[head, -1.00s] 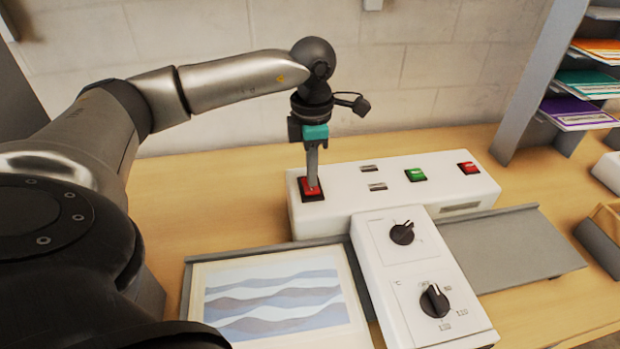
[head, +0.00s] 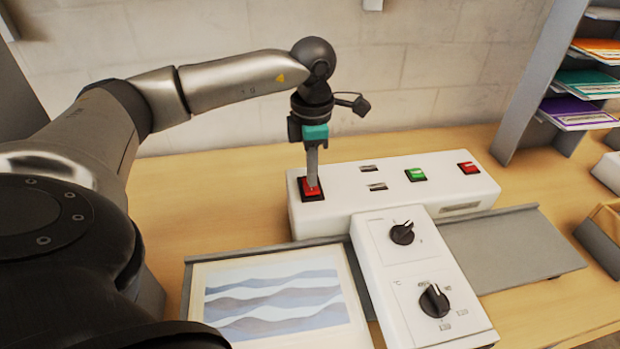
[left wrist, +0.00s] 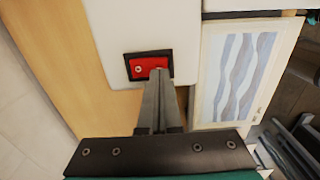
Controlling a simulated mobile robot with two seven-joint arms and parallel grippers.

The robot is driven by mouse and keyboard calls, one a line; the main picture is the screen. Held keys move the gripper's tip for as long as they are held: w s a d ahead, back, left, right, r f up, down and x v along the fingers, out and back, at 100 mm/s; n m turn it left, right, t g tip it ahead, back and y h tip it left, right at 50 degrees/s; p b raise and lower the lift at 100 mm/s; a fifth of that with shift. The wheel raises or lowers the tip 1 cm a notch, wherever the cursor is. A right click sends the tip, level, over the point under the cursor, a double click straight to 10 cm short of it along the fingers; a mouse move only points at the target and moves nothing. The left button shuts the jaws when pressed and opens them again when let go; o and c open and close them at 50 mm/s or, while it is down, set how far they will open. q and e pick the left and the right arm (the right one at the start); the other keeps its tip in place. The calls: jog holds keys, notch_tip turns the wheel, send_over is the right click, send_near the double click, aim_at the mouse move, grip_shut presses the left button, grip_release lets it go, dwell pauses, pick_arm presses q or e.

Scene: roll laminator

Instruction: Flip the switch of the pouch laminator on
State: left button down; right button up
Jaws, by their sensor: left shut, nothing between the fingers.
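The white pouch laminator (head: 340,208) stands on the wooden table. A red rocker switch (head: 305,194) in a black frame sits at the left end of its top. The switch also shows in the left wrist view (left wrist: 149,67). My left gripper (head: 313,186) points down with its fingers shut and empty. Its fingertips are at the red switch and cover part of it; in the left wrist view the fingertips (left wrist: 160,74) overlap its right side. I cannot tell how hard they press. My right gripper is not in view.
A green switch (head: 415,174) and another red switch (head: 468,168) sit further right on the laminator. Two black dials are on its front panel (head: 380,240). A wave picture (head: 275,300) lies on the left tray. A shelf with coloured packs (head: 585,85) stands at right.

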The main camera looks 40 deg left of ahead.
aim_at(312, 189)
pick_arm(q)
jog(key=shift+f+b, duration=0.75)
jog(key=shift+f, duration=0.2)
dwell(1.0)
jog(key=shift+r+p, duration=2.75)
jog(key=shift+r, duration=0.8)
jog(key=shift+d+f, duration=0.1)
